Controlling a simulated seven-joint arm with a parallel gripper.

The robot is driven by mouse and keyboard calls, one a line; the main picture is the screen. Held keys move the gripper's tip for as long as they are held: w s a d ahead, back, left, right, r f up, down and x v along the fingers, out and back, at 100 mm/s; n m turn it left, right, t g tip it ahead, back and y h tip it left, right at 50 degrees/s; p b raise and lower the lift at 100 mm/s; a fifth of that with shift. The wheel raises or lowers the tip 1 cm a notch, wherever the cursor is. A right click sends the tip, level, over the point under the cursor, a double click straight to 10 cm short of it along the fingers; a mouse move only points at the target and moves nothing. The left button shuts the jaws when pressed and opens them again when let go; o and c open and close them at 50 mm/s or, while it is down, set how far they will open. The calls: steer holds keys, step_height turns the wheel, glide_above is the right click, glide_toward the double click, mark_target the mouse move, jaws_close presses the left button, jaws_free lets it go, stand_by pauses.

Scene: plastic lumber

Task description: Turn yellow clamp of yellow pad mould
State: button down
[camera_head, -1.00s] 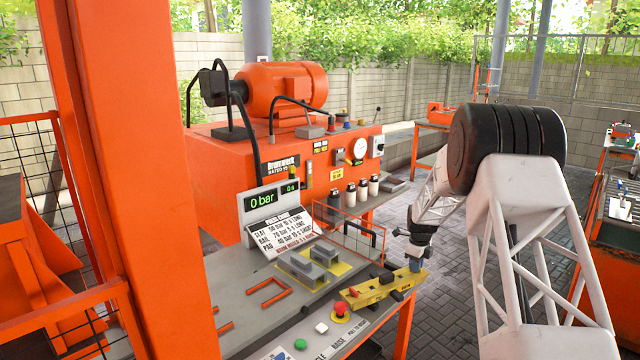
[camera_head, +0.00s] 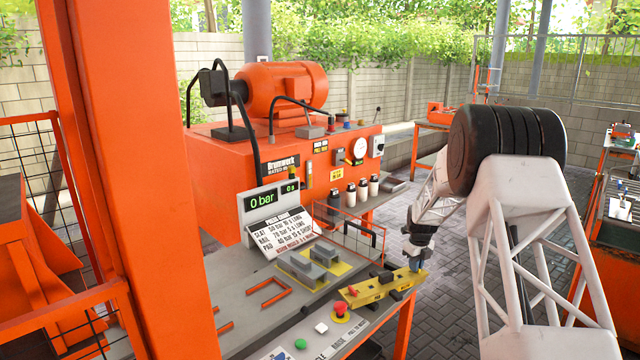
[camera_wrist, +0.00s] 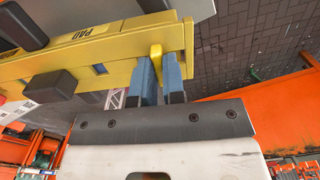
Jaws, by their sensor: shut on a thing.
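The yellow pad mould (camera_head: 378,288) is a long yellow bar with dark blocks, lying on the front right of the bench. In the wrist view the mould (camera_wrist: 90,58) crosses the upper left and carries a "PAD" label. The yellow clamp (camera_wrist: 156,52) is a small yellow lever near the mould's right end. My gripper (camera_wrist: 159,70) has its two blue fingers on either side of the clamp and is shut on it. In the head view my gripper (camera_head: 416,265) is at the mould's right end; the clamp is too small to tell apart there.
A red knob (camera_head: 340,308) stands close in front of the mould. A grey mould on a yellow base (camera_head: 312,266) lies behind it to the left. Open paved floor (camera_head: 440,300) lies right of the bench.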

steer(key=c, duration=1.1)
jaws_free()
steer(key=shift+o, duration=0.2)
steer(key=shift+r, duration=0.15)
steer(key=shift+r, duration=3.35)
